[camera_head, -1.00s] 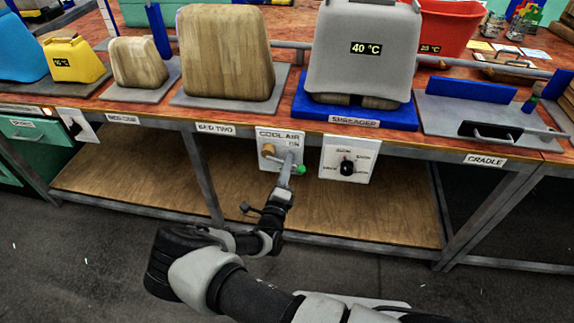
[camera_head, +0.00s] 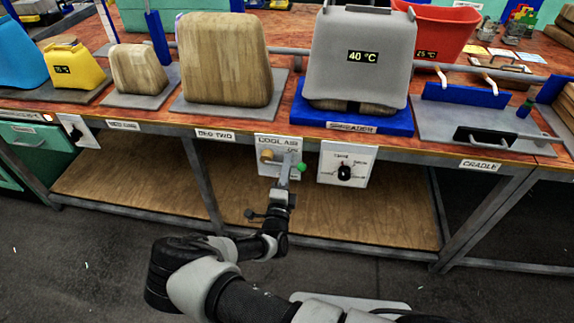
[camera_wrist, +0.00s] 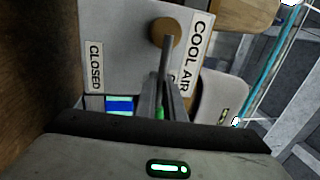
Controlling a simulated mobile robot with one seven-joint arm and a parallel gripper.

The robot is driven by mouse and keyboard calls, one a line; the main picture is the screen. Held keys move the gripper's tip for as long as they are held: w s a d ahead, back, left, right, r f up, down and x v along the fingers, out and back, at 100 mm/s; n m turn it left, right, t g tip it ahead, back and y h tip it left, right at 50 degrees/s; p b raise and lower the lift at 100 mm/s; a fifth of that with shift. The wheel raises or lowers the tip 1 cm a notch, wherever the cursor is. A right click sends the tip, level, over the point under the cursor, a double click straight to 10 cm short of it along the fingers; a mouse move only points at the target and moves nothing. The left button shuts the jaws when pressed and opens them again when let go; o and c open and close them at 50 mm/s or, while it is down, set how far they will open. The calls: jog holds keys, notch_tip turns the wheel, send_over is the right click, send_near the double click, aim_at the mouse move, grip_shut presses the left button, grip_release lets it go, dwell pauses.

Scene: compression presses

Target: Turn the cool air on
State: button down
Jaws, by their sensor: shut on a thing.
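The cool air panel (camera_head: 263,143) is a white plate on the bench front, lettered COOL AIR. It carries a round brass hub (camera_head: 267,156) and a grey lever that ends in a green tip (camera_head: 301,167). The lever points right and slightly down from the hub. My gripper (camera_head: 286,171) is at the lever, short of the green tip. In the wrist view my gripper (camera_wrist: 164,106) is shut on the grey lever (camera_wrist: 166,68), which runs from the brass hub (camera_wrist: 164,32). A CLOSED label (camera_wrist: 95,65) shows on the plate there. My fingers partly hide the green tip.
A dial panel (camera_head: 328,178) with a black knob is close on the right. A grey press marked 40 °C (camera_head: 370,30) stands on a blue base (camera_head: 350,122) above. Wooden blocks and a yellow container (camera_head: 78,66) stand left. The lower shelf (camera_head: 340,213) is bare.

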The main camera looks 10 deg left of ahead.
jog(key=c, duration=2.1)
grip_release()
jog(key=shift+s, duration=0.15)
jog(key=s+f, duration=0.1)
jog(key=s, duration=0.4)
jog(key=s+f+p, duration=0.1)
jog(key=s, duration=0.5)
jog(key=s+f, duration=0.1)
jog(key=s, duration=0.4)
jog(key=shift+s+a+f+p, duration=0.15)
jog(key=shift+s+a+p, duration=0.15)
jog(key=shift+s, duration=0.1)
jog(key=shift+d, duration=0.1)
